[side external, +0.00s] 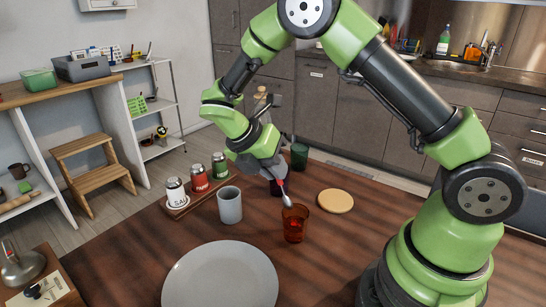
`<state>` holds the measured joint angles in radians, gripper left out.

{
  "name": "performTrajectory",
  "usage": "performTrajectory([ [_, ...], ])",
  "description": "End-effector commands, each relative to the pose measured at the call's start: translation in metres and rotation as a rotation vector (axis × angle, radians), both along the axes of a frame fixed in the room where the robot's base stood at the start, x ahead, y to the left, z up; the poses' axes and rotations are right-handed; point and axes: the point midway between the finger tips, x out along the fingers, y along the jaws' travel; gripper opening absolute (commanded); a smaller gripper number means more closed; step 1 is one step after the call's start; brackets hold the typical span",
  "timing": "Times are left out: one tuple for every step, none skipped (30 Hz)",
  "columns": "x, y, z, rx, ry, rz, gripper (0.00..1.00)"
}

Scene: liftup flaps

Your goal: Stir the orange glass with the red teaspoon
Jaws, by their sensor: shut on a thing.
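The orange glass (294,226) stands upright on the wooden table, right of the grey-white cup. My gripper (276,178) points down above and slightly left of the glass. It is shut on the red teaspoon (286,196), which hangs downward at a slight tilt. Red shows near the fingers and a pale, shiny part is at the lower end. The spoon's lower end is at the glass's rim; whether it is inside cannot be told. The fingertips are small and partly hidden by the wrist.
A grey-white cup (230,205) and a large plate (222,278) are left of the glass. A rack (180,211) of several canisters stands farther left. A dark purple glass (276,188) and green glass (299,156) stand behind. A round tan coaster (335,201) lies right.

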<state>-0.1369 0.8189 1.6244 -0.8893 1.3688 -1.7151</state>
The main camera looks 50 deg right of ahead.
Motion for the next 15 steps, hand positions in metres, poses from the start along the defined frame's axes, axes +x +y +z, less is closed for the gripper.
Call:
performTrajectory([
  [-0.002, 0.000, -0.004, 0.000, 0.004, 0.000, 0.00],
  [-0.003, 0.000, -0.006, 0.000, 0.002, 0.001, 0.00],
  [-0.005, 0.000, -0.010, 0.000, 0.003, 0.001, 0.00],
  [-0.005, 0.000, -0.012, -0.001, 0.003, 0.002, 0.00],
  [-0.006, 0.000, -0.014, -0.001, 0.003, 0.001, 0.00],
  [-0.008, 0.000, -0.018, -0.001, 0.003, 0.002, 0.00],
  [-0.009, 0.000, -0.020, -0.001, 0.003, 0.002, 0.00],
  [-0.010, 0.000, -0.022, 0.000, 0.004, 0.000, 0.00],
  [-0.011, 0.000, -0.025, 0.000, 0.003, 0.002, 0.00],
  [-0.012, 0.000, -0.027, 0.001, 0.003, 0.000, 0.00],
  [-0.013, 0.000, -0.030, 0.001, 0.002, 0.000, 0.00],
  [-0.014, 0.000, -0.033, 0.000, 0.003, 0.002, 0.00],
  [-0.015, 0.000, -0.035, 0.000, 0.004, 0.000, 0.00],
  [-0.016, 0.000, -0.037, -0.001, 0.003, 0.000, 0.00],
  [-0.017, 0.000, -0.039, 0.000, 0.002, 0.001, 0.00],
])
